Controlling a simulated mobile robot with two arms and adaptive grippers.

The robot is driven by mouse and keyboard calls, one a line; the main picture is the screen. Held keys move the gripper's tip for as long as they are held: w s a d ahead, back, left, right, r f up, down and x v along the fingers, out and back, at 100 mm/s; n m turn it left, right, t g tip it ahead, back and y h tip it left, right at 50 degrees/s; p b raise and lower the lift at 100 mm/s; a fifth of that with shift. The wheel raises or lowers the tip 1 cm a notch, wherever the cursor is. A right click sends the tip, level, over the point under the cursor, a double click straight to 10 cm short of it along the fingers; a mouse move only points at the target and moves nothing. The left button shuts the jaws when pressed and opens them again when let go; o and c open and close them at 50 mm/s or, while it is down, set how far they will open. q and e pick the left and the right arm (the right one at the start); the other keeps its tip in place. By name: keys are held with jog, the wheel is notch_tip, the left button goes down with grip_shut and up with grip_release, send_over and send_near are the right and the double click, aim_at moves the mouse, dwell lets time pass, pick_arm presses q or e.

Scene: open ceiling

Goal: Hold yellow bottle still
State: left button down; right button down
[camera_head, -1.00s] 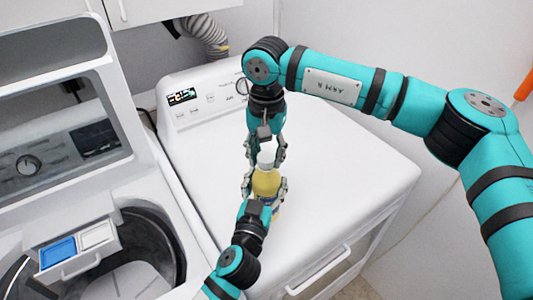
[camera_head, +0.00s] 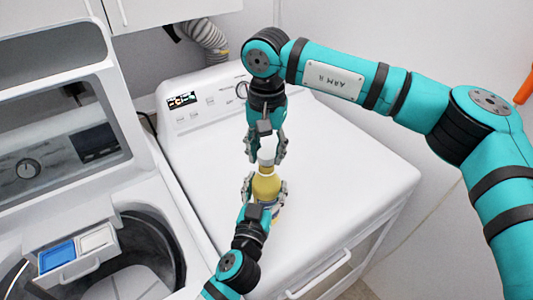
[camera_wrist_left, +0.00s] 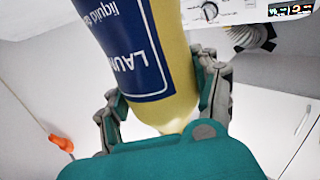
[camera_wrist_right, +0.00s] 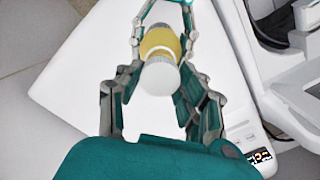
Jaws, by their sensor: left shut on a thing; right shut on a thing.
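My right gripper (camera_head: 267,148) comes from the far side and is shut on the white cap (camera_head: 267,152) above the bottle. The cap (camera_wrist_right: 160,78) also shows between the fingers in the right wrist view, with the yellow body behind it. I cannot tell whether cap and bottle still touch.
The white machine top (camera_head: 340,170) is clear around the bottle. An open washer (camera_head: 150,240) with a blue and white dispenser drawer (camera_head: 75,250) is at the left. A control panel (camera_head: 195,100) and a grey hose (camera_head: 207,38) are at the back.

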aim_at(266, 153)
dwell(0.3)
jog(key=shift+r, duration=2.05)
pick_arm(q)
jog(key=shift+c, duration=0.7)
grip_release()
